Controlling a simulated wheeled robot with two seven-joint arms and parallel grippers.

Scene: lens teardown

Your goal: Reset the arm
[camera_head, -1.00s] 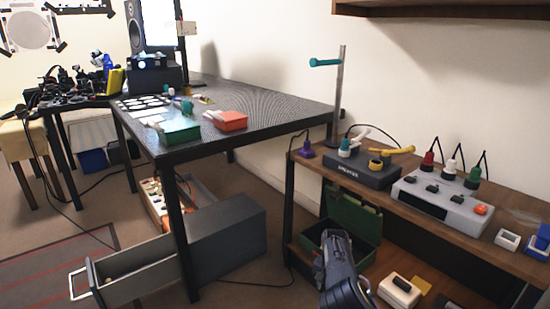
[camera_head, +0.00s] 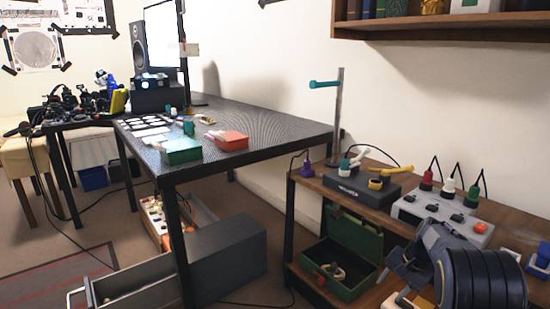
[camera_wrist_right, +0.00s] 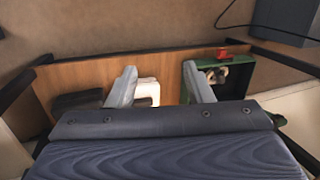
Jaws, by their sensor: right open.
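My right arm (camera_head: 485,278) comes in at the lower right of the head view, over the shelf unit, with its dark ribbed wrist in front. My right gripper (camera_head: 402,270) points left there, above the lower shelf and right of an open green box (camera_head: 345,288). In the right wrist view, the two grey fingers of my right gripper (camera_wrist_right: 160,88) are spread apart with nothing between them. A white object (camera_wrist_right: 146,92) lies beyond and below the fingers. The green box (camera_wrist_right: 240,78) is to the right in that view. My left gripper is not in view.
The wooden upper shelf (camera_head: 318,182) holds a black power box (camera_head: 360,189) and a white switch box (camera_head: 412,207), partly covered by my arm. A dark table (camera_head: 285,128) stands left, with an open grey drawer (camera_head: 135,288) under it.

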